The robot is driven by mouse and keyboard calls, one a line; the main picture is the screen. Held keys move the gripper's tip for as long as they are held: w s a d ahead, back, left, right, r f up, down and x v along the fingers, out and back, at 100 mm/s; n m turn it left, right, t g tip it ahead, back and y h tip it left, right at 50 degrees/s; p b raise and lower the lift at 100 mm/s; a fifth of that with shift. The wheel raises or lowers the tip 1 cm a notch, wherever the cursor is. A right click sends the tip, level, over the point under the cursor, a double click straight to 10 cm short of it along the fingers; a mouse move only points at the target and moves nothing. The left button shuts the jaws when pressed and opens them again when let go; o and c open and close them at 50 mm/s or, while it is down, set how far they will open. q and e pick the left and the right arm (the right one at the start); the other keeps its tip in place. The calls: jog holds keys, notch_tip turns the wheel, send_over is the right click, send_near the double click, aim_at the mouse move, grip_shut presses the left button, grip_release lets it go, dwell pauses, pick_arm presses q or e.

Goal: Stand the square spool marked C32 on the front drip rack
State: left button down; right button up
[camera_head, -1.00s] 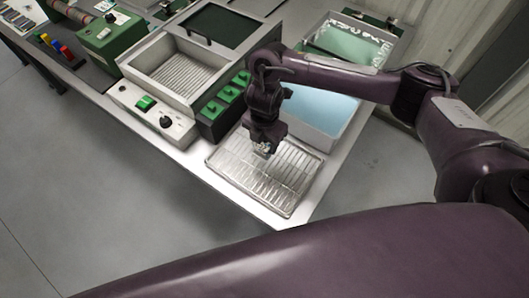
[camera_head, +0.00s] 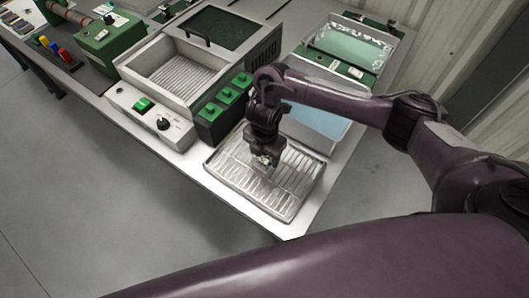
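The front drip rack (camera_head: 285,205) is a ribbed metal tray at the near right corner of the bench. My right gripper (camera_head: 265,163) is low over the rack's far left part, pointing down. A small pale metallic bit shows at its fingertips; it is too small to tell whether this is the square spool or the fingers themselves. No C32 mark can be read. I cannot tell whether the gripper is open or shut. My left gripper is not in view.
Behind the rack stands a tank with pale blue liquid (camera_head: 316,122). To its left are a block with green switches (camera_head: 222,102), a box with a green button (camera_head: 150,113) and a ribbed metal basin (camera_head: 180,75). The rack's near right part is clear.

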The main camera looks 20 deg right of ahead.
jog(key=shift+o, duration=0.6)
jog(key=shift+r, duration=0.1)
jog(key=shift+r, duration=0.35)
notch_tip(320, 180, up, 12)
jog(key=p, duration=0.4)
jog(key=shift+f, duration=0.25)
jog(key=shift+s, duration=0.1)
